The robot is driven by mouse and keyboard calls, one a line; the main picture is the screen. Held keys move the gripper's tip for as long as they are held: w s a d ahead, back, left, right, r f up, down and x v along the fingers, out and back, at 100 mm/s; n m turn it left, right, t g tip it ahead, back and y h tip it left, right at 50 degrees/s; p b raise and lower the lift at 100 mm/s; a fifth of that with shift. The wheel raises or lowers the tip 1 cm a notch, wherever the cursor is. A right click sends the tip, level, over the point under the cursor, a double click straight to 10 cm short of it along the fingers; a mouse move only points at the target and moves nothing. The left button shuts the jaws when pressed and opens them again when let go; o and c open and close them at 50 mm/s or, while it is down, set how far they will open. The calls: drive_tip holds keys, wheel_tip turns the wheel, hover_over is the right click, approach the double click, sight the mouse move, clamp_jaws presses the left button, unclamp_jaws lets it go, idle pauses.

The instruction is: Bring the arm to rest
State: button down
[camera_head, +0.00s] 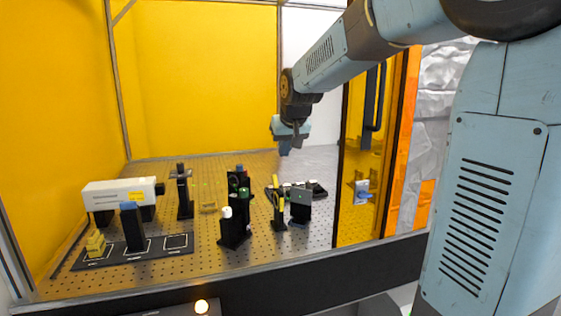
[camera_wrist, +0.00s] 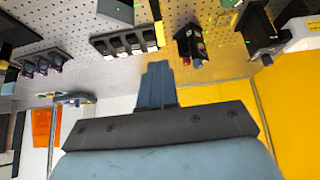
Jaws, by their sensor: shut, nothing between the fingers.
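My gripper (camera_head: 287,147) hangs from my blue-grey arm, above the back right part of the perforated optical table (camera_head: 190,262). It points down and stands clear of the parts on the table. In the wrist view its blue fingers (camera_wrist: 158,85) are together and shut, with nothing between them. My arm reaches in from the upper right of the head view.
A white laser box (camera_head: 120,193) stands at the left, near a black tray (camera_head: 100,262) with a yellow block (camera_head: 95,243). Several black optic mounts (camera_head: 233,230) stand mid-table. Yellow panels (camera_head: 200,80) enclose the back and left. An orange door (camera_head: 362,150) stands right of the gripper.

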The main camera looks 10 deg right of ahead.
drive_tip(key=s+d+f, duration=0.2)
drive_tip(key=s, duration=1.3)
drive_tip(key=s+d+f+g, duration=0.1)
drive_tip(key=s+d+f, duration=0.1)
drive_tip(key=s, duration=1.4)
drive_tip(key=shift+s+d+f+m, duration=0.25)
drive_tip(key=shift+d+f+m, duration=0.15)
drive_tip(key=shift+f, duration=0.1)
drive_tip(key=shift+a, duration=0.1)
